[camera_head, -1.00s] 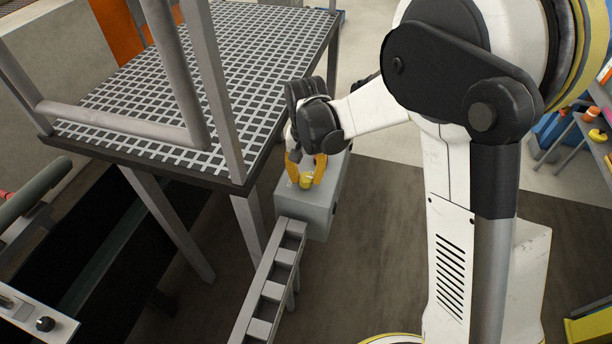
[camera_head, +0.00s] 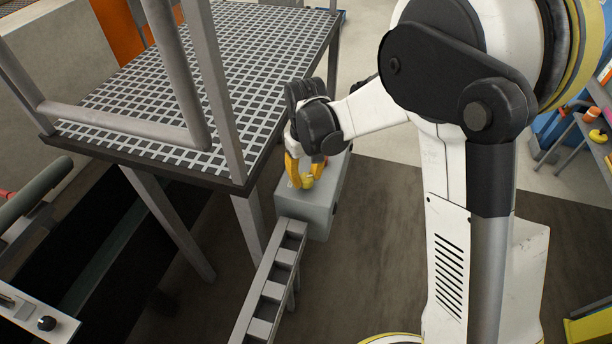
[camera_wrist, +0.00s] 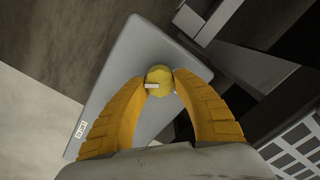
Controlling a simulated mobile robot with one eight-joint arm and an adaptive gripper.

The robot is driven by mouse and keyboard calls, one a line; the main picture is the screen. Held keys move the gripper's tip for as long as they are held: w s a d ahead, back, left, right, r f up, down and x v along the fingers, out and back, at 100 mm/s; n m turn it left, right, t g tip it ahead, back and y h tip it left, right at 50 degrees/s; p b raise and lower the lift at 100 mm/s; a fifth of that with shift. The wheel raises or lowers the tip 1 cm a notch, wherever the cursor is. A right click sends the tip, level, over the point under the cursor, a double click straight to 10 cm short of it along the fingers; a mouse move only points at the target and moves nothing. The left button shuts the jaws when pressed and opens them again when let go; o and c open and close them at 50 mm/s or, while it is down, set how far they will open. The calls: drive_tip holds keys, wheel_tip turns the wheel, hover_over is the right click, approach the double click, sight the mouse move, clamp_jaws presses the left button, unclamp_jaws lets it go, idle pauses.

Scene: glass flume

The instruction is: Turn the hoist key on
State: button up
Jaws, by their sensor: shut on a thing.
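The hoist key is a yellow knob (camera_wrist: 159,78) with a pale pointer mark, on top of a grey box (camera_wrist: 130,75). The pointer points to the left in the wrist view. In the head view the grey box (camera_head: 318,212) stands beside the grated platform, and the fingers largely cover the knob. My gripper (camera_head: 303,183) has yellow fingers and reaches down from above. In the wrist view my gripper (camera_wrist: 158,85) is shut on the knob, one finger on each side. A small label (camera_wrist: 82,129) is at the box's edge; its text is too small to read.
The grated platform (camera_head: 190,75) with grey rails stands left of the box, close to my gripper. A grey ladder-like tray (camera_head: 270,290) runs from the box toward the front. Dark floor (camera_head: 375,265) is clear to the right of the box.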

sight(305, 177)
drive_tip(key=n, duration=0.5)
drive_tip(key=shift+n, duration=0.3)
drive_tip(key=n, duration=0.5)
drive_tip(key=shift+s, duration=0.15)
drive_tip(key=shift+n, duration=0.3)
drive_tip(key=o, duration=1.2)
drive_tip(key=shift+a, duration=0.1)
wheel_tip(305, 177, up, 12)
